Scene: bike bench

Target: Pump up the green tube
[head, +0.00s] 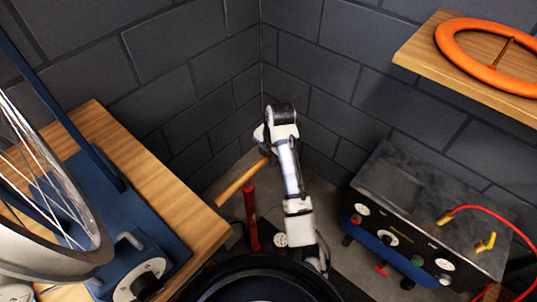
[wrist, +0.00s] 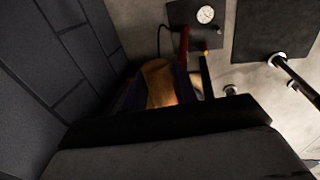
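The floor pump has a red barrel (head: 250,222), a wooden crossbar handle (head: 237,185) and a white round gauge (head: 280,240) at its foot. My gripper (head: 266,154) is at the handle's far right end. In the wrist view the handle (wrist: 158,82) lies between my dark fingers and seems to fill the gap. The barrel (wrist: 184,44) and gauge (wrist: 206,14) show beyond it. No green tube is visible. An orange ring-shaped tube (head: 447,48) lies on the shelf at upper right.
A wooden bench (head: 130,160) with a blue wheel stand (head: 125,225) and spoked wheel (head: 70,262) is at left. A black control box (head: 395,185) with gauges and a red hose (head: 505,222) stands at right. Dark block walls (head: 185,60) meet close behind my arm.

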